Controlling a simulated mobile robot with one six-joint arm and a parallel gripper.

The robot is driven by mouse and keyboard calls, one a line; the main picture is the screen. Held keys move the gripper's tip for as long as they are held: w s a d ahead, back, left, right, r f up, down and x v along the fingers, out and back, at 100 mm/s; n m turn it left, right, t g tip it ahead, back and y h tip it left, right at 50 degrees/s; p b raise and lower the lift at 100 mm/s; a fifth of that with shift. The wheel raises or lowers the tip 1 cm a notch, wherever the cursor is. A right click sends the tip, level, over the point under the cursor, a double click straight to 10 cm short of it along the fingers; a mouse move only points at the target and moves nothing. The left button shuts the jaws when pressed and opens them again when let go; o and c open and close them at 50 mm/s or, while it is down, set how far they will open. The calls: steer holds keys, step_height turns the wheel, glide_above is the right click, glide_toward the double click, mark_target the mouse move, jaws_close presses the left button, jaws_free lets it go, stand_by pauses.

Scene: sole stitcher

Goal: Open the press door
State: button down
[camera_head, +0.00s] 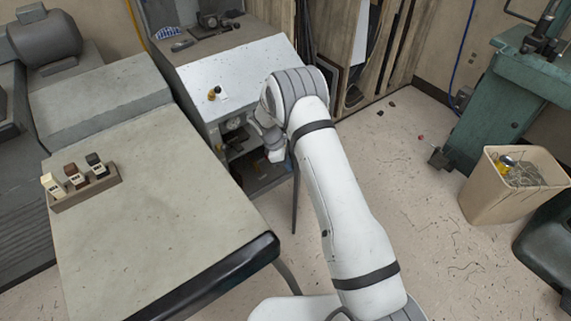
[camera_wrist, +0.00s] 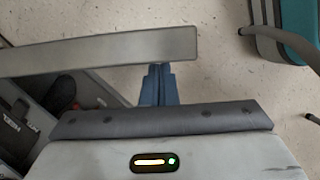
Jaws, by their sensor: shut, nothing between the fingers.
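The press (camera_head: 240,75) is a grey machine with a pale sloped top, behind the table. Its front shows an open, dark compartment with a gauge and shelf, partly hidden by my arm. In the wrist view a long grey panel (camera_wrist: 100,52), apparently the press door seen along its edge, crosses the upper left and ends near the middle. My gripper (camera_wrist: 158,72) has its blue fingers together and empty, with tips at the panel's lower side near its free end. I cannot tell whether they touch. In the head view my gripper (camera_head: 275,152) is small, in front of the compartment.
A table (camera_head: 140,200) with a small rack of bottles (camera_head: 85,190) stands at the left. A beige bin (camera_head: 495,195) and a green machine (camera_head: 510,110) stand at the right. Floor (camera_head: 400,180) is clear between my arm and the bin.

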steer(key=d+n+t+p, duration=0.2)
steer(key=d+n, duration=0.3)
steer(key=d, duration=1.5)
steer(key=w+d+n+p, duration=0.1)
steer(key=w+d+p, duration=0.2)
steer(key=d, duration=0.5)
steer(key=w+d+n+p, duration=0.1)
steer(key=w+d+p, duration=0.2)
steer(key=w+d, duration=0.2)
steer(key=shift+d+n+t+y, duration=0.3)
steer(key=shift+d+n+t, duration=0.1)
steer(key=shift+d, duration=1.15)
steer(key=s+a+r, duration=0.4)
steer(key=s+r, duration=0.2)
steer(key=r, duration=0.3)
steer(key=shift+s+a+r+p, duration=0.2)
steer(key=shift+p, duration=0.15)
